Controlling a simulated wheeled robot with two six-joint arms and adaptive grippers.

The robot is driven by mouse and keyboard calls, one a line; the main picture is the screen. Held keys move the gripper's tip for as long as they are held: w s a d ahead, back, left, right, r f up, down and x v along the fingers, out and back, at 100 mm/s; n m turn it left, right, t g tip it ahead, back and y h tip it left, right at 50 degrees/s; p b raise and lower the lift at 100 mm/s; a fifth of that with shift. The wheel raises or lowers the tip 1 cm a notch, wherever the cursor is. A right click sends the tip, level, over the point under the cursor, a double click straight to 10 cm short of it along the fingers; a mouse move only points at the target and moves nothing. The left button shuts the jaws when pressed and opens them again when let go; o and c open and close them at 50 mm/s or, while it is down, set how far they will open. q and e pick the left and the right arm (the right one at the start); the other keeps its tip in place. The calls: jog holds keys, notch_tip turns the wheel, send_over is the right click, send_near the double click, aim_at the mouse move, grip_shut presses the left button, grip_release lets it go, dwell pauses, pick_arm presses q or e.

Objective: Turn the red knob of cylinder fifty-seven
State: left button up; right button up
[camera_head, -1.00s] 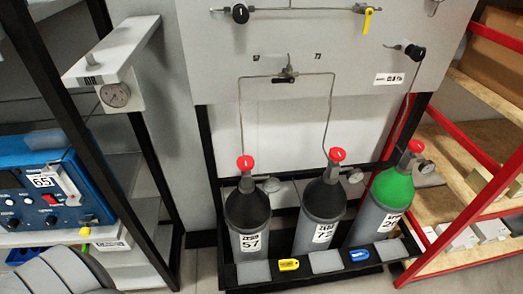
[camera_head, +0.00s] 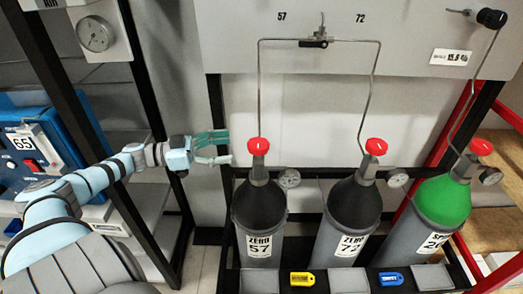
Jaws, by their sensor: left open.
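Cylinder fifty-seven (camera_head: 259,215) is the leftmost of three gas cylinders in the rack, grey with a black shoulder and a label reading 57. Its red knob (camera_head: 258,146) sits upright on top of the valve, with a small gauge (camera_head: 289,178) at the right. My left gripper (camera_head: 226,147) comes in from the left, open and empty, with its fingers pointing right toward the red knob. In the picture a small gap shows between fingertips and knob; the depth between them is hard to tell. My right gripper is not in view.
Cylinder 72 (camera_head: 353,215) and a green-topped cylinder (camera_head: 444,202), each with a red knob, stand to the right. Thin pipes rise to the grey panel (camera_head: 400,40). A black rack post (camera_head: 217,125) stands beside my gripper. A blue device (camera_head: 35,150) sits at the left.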

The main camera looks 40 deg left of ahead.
aim_at(259, 142)
pick_arm(q)
jog(key=b+x, duration=0.1)
jog(key=x, duration=0.8)
jog(key=shift+d+r+b, duration=0.15)
jog(key=shift+b, duration=0.2)
jog(key=shift+w+d, duration=0.2)
jog(key=shift+w, duration=0.2)
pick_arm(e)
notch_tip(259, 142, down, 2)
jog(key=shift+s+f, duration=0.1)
pick_arm(q)
jog(key=shift+s, duration=0.1)
